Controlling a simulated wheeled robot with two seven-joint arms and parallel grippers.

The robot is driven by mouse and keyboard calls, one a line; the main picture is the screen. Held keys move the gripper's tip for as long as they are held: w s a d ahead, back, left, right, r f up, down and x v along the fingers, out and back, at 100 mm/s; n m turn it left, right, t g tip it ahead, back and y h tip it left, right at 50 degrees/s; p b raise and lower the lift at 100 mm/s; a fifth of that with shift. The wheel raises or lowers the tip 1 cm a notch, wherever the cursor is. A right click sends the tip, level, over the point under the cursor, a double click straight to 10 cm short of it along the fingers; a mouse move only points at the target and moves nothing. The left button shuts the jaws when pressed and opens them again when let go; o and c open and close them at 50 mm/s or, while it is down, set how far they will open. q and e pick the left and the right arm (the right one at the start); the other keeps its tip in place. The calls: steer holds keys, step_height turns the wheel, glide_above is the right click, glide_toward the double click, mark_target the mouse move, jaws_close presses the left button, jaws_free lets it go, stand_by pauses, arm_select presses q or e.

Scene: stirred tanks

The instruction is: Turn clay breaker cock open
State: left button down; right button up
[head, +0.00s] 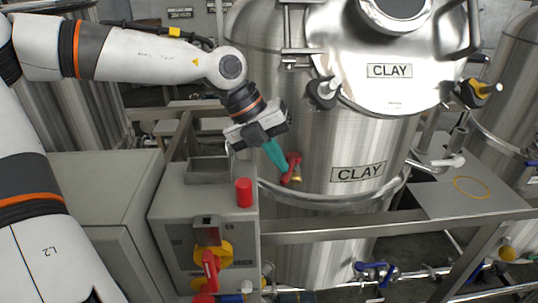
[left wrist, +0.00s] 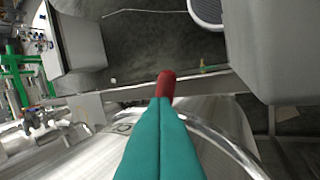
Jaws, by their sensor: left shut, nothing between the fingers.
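The clay tank (head: 330,150) is a steel vessel with two CLAY labels. A small cock with a red handle (head: 293,166) and a brass-coloured end (head: 296,179) sits on the left of its front wall. My left gripper (head: 282,167) has teal fingers pressed together, pointing down at the red handle. In the left wrist view the red handle (left wrist: 167,84) shows just beyond the shut fingertips (left wrist: 166,102). I cannot tell whether the fingers touch it. Nothing is seen between them. The cock's body is partly hidden. My right gripper is not in view.
A grey control box (head: 180,210) stands left of the tank, with a red cylinder (head: 244,192) on top and a red-and-yellow switch (head: 211,262) in front. A steel rail (head: 350,228) crosses before the tank.

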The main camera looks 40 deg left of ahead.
arm_select(q)
steer(key=shift+f, duration=0.2)
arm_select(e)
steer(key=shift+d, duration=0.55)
arm_select(q)
steer(key=shift+f, duration=0.1)
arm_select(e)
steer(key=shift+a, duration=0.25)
arm_select(q)
steer(key=shift+a, duration=0.1)
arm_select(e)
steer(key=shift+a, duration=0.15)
